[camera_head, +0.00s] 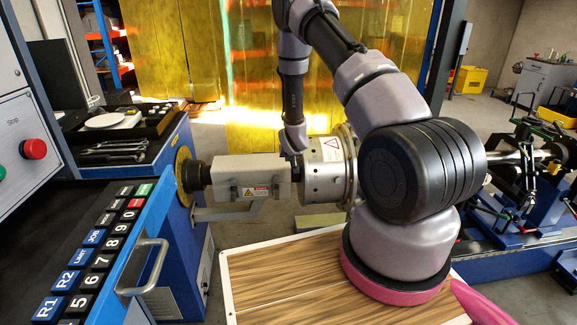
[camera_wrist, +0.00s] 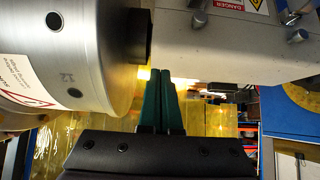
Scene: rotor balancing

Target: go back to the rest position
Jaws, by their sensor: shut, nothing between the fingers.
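My gripper (camera_wrist: 160,75) shows in the wrist view with its two dark green fingers together and nothing between them. The fingertips are close to the gap between the silver rotor drum (camera_wrist: 60,60) and the pale grey housing (camera_wrist: 225,42). I cannot tell whether they touch either one. In the head view, my arm reaches over the machine and its end comes down behind the housing (camera_head: 240,179), beside the drum (camera_head: 324,170). The gripper's fingers are mostly hidden there. The drum carries a warning label and several holes.
A blue control panel with keys (camera_head: 98,250) and a metal handle (camera_head: 150,268) stands at front left. A red stop button (camera_head: 34,149) is at far left. A tool tray (camera_head: 115,150) stands behind the panel. A shaft (camera_head: 515,156) and blue stand (camera_head: 530,200) are at right.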

